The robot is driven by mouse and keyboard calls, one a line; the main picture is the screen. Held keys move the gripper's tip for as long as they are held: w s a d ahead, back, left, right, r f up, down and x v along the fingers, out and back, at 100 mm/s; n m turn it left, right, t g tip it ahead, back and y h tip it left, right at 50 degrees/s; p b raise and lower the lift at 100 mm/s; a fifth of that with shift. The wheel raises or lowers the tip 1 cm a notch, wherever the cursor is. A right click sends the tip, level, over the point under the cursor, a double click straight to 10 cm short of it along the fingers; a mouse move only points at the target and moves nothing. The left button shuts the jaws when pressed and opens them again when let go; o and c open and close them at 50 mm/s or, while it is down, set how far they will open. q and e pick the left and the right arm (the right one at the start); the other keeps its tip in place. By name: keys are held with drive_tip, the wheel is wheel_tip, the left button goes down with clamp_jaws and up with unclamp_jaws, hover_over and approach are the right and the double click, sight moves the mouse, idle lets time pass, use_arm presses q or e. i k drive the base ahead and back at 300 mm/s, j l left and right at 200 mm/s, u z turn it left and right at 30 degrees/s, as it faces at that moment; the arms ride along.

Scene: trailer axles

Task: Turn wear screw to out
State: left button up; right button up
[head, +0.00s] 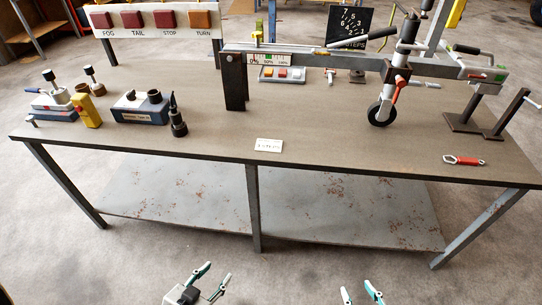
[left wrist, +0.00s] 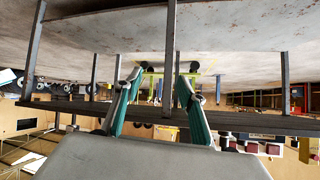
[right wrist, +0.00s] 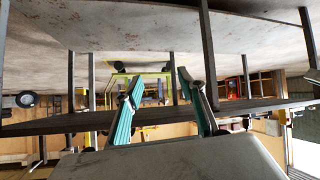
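A grey trailer drawbar (head: 300,58) stands on the workbench on a dark post. At its right end is the coupling head (head: 485,72) with a green patch and a lever. I cannot make out the wear screw for sure; the parts at the coupling are too small. My left gripper (head: 212,282) is low in front of the bench, its fingers apart and empty; they also show apart in the left wrist view (left wrist: 160,85). My right gripper (head: 360,294) is at the lower edge, also open and empty, as the right wrist view (right wrist: 160,85) shows.
The workbench (head: 340,140) has a lower shelf and stands between my grippers and the drawbar. A jockey wheel (head: 381,112), a red-handled tool (head: 463,160), a white card (head: 269,145), a blue box (head: 141,107) and a lamp-switch board (head: 155,20) are on it. The front middle is mostly clear.

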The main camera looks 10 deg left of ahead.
sight(30, 119)
drive_tip(key=u, duration=1.75)
drive_tip(key=i+j+z, duration=0.15)
drive_tip(key=z, duration=0.35)
drive_tip(key=i+j+z, duration=0.1)
drive_tip(key=j+z, duration=0.15)
drive_tip(key=z, duration=0.2)
drive_tip(key=i+j+z, duration=0.25)
drive_tip(key=j, duration=0.2)
drive_tip(key=j+z, duration=0.2)
drive_tip(key=j, duration=0.25)
drive_tip(key=i+j+z, duration=0.15)
drive_tip(key=j, duration=0.8)
drive_tip(key=j+z, duration=0.15)
drive_tip(key=j, duration=0.85)
